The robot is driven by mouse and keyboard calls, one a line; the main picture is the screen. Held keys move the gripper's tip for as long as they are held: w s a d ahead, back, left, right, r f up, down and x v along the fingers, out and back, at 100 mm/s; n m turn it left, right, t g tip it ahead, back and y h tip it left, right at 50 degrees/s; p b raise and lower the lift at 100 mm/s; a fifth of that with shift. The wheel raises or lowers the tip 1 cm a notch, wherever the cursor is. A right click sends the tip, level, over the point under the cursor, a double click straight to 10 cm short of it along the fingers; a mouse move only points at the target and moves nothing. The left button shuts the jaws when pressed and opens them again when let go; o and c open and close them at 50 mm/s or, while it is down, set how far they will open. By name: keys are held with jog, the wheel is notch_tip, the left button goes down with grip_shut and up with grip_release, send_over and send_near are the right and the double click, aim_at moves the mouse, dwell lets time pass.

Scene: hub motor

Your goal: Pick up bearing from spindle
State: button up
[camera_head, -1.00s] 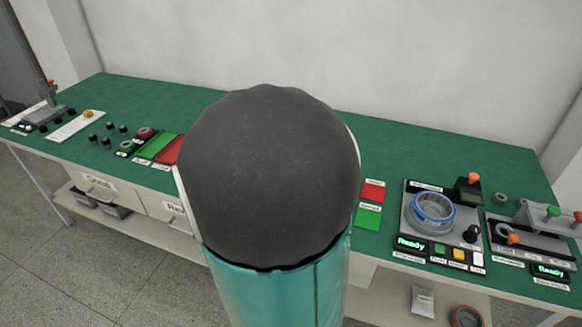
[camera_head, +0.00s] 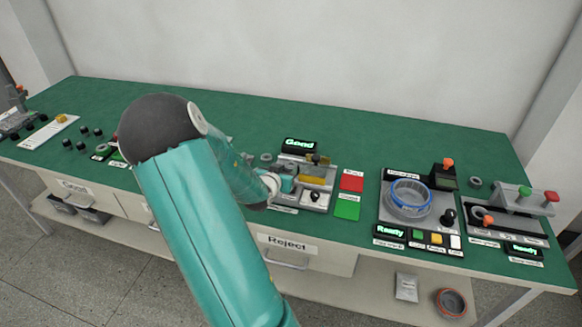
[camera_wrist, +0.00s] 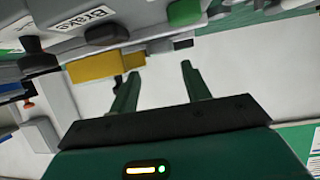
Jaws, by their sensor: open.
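My gripper (camera_wrist: 160,68) is open in the wrist view, its two green fingers apart with nothing between them. In the head view my gripper (camera_head: 287,184) is at the left side of the middle test station (camera_head: 316,200), partly hidden behind my arm. I cannot make out the spindle or a bearing on it in either view. A yellow block (camera_wrist: 105,66) of the station is left of the fingers in the wrist view; it also shows in the head view (camera_head: 313,170). A small grey ring (camera_head: 266,157) lies on the bench behind my gripper; I cannot tell whether it is a bearing.
The station has a lit "Good" display (camera_head: 299,145). Red (camera_head: 352,181) and green (camera_head: 347,206) pads lie right of it. Further right is a station with a blue-rimmed clear bowl (camera_head: 409,199). The green bench top (camera_head: 240,110) is clear towards the wall.

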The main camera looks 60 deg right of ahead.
aim_at(291, 165)
jog(key=x, duration=0.6)
jog(key=shift+a+f, duration=0.1)
jog(key=shift+f, duration=0.1)
jog(key=c, duration=0.8)
jog(key=shift+w, duration=0.1)
jog(key=shift+r, duration=0.1)
